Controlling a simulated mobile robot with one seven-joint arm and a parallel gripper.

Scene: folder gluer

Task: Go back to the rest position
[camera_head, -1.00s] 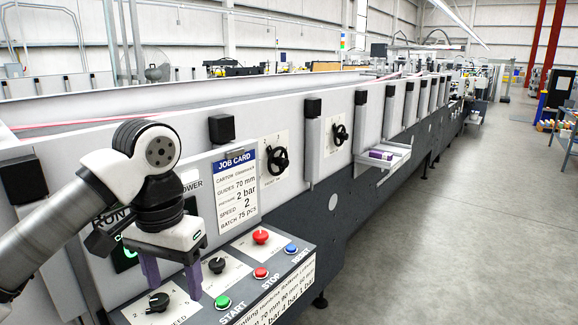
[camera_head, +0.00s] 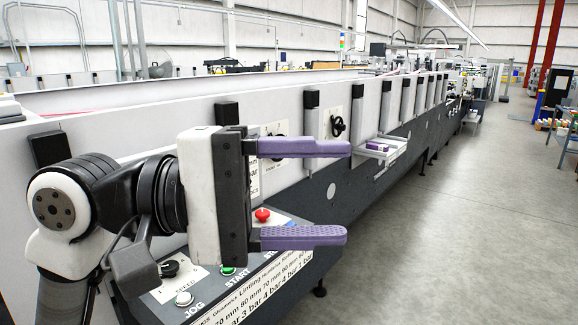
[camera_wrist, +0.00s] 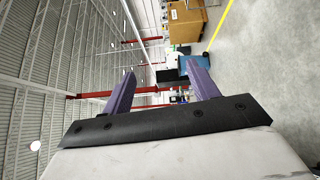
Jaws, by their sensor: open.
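My gripper (camera_head: 345,192) is open and empty in the head view. Its two purple fingers point to the right, one above the other, in front of the long folder gluer (camera_head: 300,120). Behind and below it is the control panel (camera_head: 300,265). On the panel, a red button (camera_head: 262,215), a dark speed knob (camera_head: 169,268) and a pale jog button (camera_head: 184,298) show. My gripper hides most of the job card and part of a handwheel. In the wrist view, the open fingers (camera_wrist: 160,88) show with nothing between them.
A small tray (camera_head: 385,152) with purple cartons juts from the machine's side. The grey floor (camera_head: 460,220) to the right is free. A blue table (camera_head: 570,140) stands at the far right. The wrist view shows a brown box (camera_wrist: 188,33).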

